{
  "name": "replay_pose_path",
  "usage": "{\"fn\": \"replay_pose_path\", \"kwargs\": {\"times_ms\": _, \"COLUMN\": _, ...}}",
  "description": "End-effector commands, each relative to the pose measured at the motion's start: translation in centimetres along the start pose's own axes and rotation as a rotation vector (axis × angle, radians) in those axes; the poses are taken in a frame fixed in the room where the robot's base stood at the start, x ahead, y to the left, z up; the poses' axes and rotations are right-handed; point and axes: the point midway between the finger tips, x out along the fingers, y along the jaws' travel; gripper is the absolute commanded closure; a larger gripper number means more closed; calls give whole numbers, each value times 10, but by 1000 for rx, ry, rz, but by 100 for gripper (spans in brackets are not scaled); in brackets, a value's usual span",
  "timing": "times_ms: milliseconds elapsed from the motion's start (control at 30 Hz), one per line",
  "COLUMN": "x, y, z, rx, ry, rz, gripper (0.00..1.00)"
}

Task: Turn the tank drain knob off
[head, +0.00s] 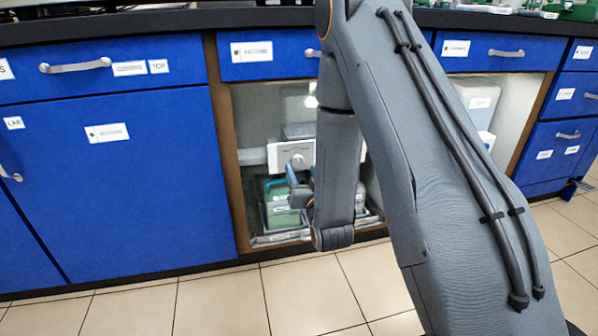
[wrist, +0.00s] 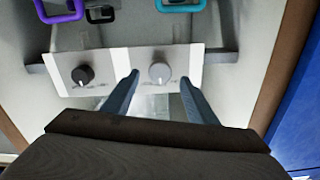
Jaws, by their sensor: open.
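In the wrist view, a white panel (wrist: 120,66) carries a black round knob (wrist: 82,75) on the left and a light grey round knob (wrist: 159,72) on the right. The small print under the knobs is too blurred to read, so I cannot tell which is the tank drain knob. My gripper (wrist: 159,78) is open, with one finger on each side of the grey knob in the picture. I cannot tell whether they touch it. In the head view, the panel (head: 283,155) and a grey knob (head: 298,161) show in the open bay, with my gripper (head: 298,190) partly hidden by my arm.
The bay's brown frame (wrist: 300,70) is at the right. Blue cabinets (head: 120,190) flank the bay.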

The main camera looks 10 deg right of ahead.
Motion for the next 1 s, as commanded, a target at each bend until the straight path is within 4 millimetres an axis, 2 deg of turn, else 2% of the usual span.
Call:
{"fn": "replay_pose_path", "kwargs": {"times_ms": 100, "x": 18, "y": 0, "z": 1, "rx": 0, "ry": 4, "rz": -1, "gripper": 48}}
{"fn": "replay_pose_path", "kwargs": {"times_ms": 233, "x": 30, "y": 0, "z": 1, "rx": 0, "ry": 2, "rz": 0, "gripper": 48}}
{"fn": "replay_pose_path", "kwargs": {"times_ms": 600, "x": 36, "y": 0, "z": 0, "rx": 0, "ry": -1, "rz": 0, "gripper": 48}}
{"fn": "replay_pose_path", "kwargs": {"times_ms": 833, "x": 35, "y": 0, "z": 0, "rx": 0, "ry": -1, "rz": 0, "gripper": 86}}
{"fn": "replay_pose_path", "kwargs": {"times_ms": 1000, "x": 35, "y": 0, "z": 0, "rx": -6, "ry": -1, "rz": 0, "gripper": 89}}
